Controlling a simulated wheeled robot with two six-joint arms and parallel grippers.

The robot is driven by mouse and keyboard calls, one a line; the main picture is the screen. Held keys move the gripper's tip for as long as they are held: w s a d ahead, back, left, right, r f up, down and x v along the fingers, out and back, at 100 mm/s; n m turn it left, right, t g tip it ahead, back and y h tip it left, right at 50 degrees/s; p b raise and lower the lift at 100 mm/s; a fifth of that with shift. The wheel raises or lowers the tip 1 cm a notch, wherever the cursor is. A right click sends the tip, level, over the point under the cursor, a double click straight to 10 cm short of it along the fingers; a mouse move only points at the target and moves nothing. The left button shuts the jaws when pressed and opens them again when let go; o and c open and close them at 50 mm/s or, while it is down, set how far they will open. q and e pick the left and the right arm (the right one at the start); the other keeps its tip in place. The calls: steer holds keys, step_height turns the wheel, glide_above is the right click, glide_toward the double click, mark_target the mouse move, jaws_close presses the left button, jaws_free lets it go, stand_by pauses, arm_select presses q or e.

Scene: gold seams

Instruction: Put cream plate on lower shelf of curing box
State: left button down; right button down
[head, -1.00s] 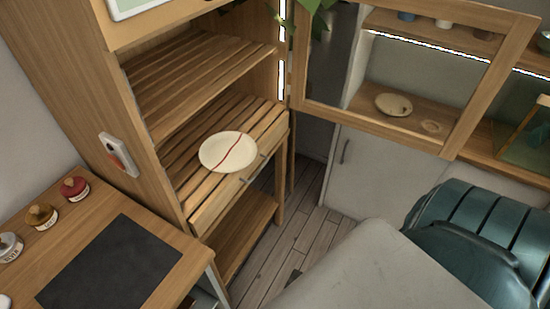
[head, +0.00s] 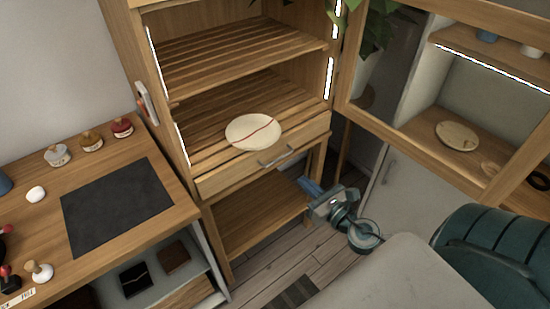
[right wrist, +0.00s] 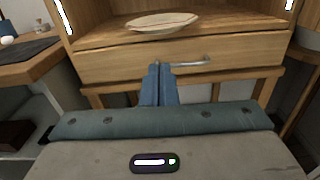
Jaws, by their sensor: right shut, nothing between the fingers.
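The cream plate (head: 253,132) with a red seam lies flat on the lower slatted shelf (head: 200,125) of the wooden curing box, near its front edge. The plate also shows in the right wrist view (right wrist: 162,22). My right gripper (head: 306,184) is shut and empty, in front of the box and below its drawer, to the lower right of the plate. In the right wrist view its blue fingers (right wrist: 158,84) are together in front of the drawer, apart from the plate. My left gripper is not in view.
The glass-framed door (head: 345,95) of the box stands open to the right. A drawer with a metal handle (head: 276,158) is under the lower shelf. A workbench with a dark mat (head: 115,205) and small jars stands at left.

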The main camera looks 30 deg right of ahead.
steer(key=p, duration=0.6)
glide_toward(256, 139)
steer(key=shift+w+r, duration=0.35)
steer(key=shift+w, duration=0.15)
steer(key=shift+w+a, duration=0.1)
steer(key=w, duration=0.9)
steer(key=shift+a+p, duration=0.35)
steer(key=shift+p, duration=0.05)
steer(key=shift+s+d+f, duration=0.1)
